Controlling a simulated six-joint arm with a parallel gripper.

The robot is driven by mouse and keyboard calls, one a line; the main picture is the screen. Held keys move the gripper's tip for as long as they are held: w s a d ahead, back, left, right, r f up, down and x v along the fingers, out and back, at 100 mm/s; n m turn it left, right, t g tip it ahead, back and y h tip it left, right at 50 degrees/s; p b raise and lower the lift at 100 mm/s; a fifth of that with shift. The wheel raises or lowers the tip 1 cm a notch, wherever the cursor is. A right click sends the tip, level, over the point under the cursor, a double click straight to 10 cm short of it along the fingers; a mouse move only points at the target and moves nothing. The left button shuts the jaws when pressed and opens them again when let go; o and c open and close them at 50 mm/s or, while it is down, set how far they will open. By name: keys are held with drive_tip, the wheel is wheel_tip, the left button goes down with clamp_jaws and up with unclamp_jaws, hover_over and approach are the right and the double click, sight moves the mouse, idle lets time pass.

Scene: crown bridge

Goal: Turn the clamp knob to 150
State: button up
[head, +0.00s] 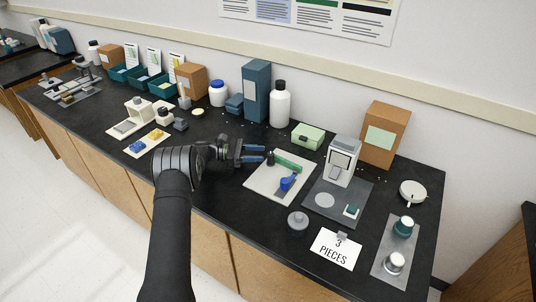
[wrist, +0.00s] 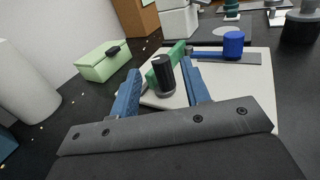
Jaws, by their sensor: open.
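A white board (head: 265,190) lies on the black bench and carries a green bar (head: 289,163). A dark upright cylindrical knob (head: 270,158) stands at the left end of the bar. A blue knob (head: 287,184) sits on a grey strip of the same board. I cannot tell for sure which is the clamp knob. My gripper (head: 263,153) is open, just left of the dark knob. In the wrist view the dark knob (wrist: 162,72) appears between the two blue fingers, with a grey lower part; contact cannot be told. The blue knob (wrist: 233,45) is beyond, to the right.
A green box (head: 308,136) and a white bottle (head: 280,104) stand behind my gripper. A grey plate (head: 338,215) with a white device (head: 342,160) is to the right. A grey round piece (head: 298,221) stands in front of the board.

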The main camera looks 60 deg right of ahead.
sight(271, 154)
drive_tip(key=v, duration=1.2)
drive_tip(key=x, duration=1.7)
drive_tip(key=shift+s+d, duration=0.1)
drive_tip(key=v, duration=1.7)
drive_tip(key=x, duration=1.7)
drive_tip(key=shift+n+t+h, duration=1.4)
drive_tip(key=shift+n+h, duration=0.1)
drive_tip(key=shift+h, duration=0.4)
drive_tip(key=n+t+h, duration=0.2)
drive_tip(key=t, duration=0.1)
drive_tip(key=n+t+h, duration=0.2)
drive_tip(key=n+t, duration=0.1)
drive_tip(key=shift+s+t, duration=0.1)
drive_tip(key=shift+t, duration=0.2)
drive_tip(key=v, duration=0.7)
drive_tip(key=shift+a+f, duration=0.1)
drive_tip(key=shift+a, duration=0.25)
